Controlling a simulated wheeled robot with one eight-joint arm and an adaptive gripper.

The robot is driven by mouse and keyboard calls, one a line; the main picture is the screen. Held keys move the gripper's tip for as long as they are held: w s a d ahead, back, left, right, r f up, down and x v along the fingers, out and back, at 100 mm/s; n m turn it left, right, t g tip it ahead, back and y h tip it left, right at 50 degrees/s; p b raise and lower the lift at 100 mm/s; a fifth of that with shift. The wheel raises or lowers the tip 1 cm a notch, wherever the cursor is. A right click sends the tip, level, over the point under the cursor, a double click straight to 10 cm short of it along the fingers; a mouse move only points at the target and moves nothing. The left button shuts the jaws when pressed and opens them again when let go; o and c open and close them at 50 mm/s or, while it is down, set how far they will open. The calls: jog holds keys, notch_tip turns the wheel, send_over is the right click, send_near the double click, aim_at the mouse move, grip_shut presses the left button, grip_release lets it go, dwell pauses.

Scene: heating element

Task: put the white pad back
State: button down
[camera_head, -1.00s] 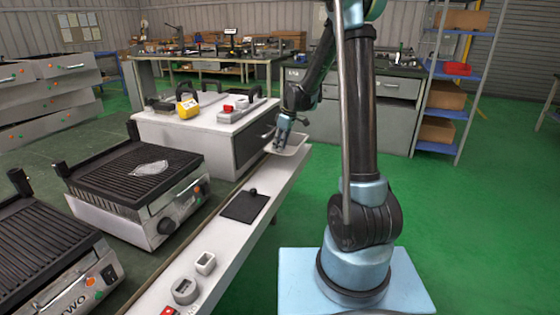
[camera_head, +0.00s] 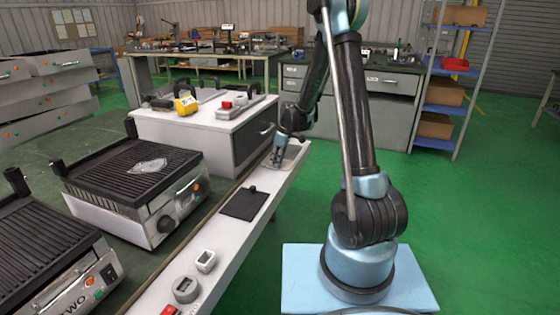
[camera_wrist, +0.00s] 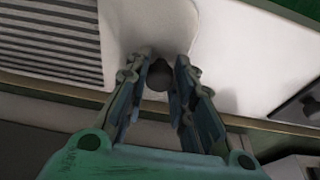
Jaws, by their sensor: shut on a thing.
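My gripper (camera_head: 278,158) is at the far end of the long white bench strip (camera_head: 262,228). It is shut on the dark knob of the white pad (camera_head: 291,155). The wrist view shows the pad (camera_wrist: 148,25) as a pale, round-cornered plate, with its knob (camera_wrist: 158,76) between my fingertips (camera_wrist: 160,62). The pad lies low over the strip, close to flat; I cannot tell if it touches. My fingers hide part of it.
A black pad (camera_head: 245,203) with a knob lies nearer on the strip. A ribbed grey surface (camera_wrist: 50,42) is beside the white pad in the wrist view. A white-topped cabinet (camera_head: 205,135) stands left of my gripper. Two grills (camera_head: 130,180) are at left.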

jog(key=c, duration=1.4)
grip_release()
jog(key=shift+o, duration=0.2)
jog(key=shift+r, duration=0.1)
jog(key=v, duration=1.1)
jog(key=s+d+r+m, duration=0.3)
jog(key=s+d+r, duration=0.3)
jog(key=s, duration=0.2)
jog(key=s+d+f+m+h, duration=0.1)
jog(key=s+d+m, duration=0.2)
jog(key=s, duration=0.7)
jog(key=s+d+f+m+h, duration=0.1)
jog(key=s+d+m, duration=0.3)
jog(key=s, duration=0.6)
jog(key=s+d+f+m+t+h, duration=0.1)
jog(key=s+d+f+m, duration=0.2)
jog(key=s+d, duration=0.4)
jog(key=s, duration=0.3)
jog(key=shift+s+d+m, duration=0.25)
jog(key=shift+d+m, duration=0.1)
jog(key=shift+m, duration=0.05)
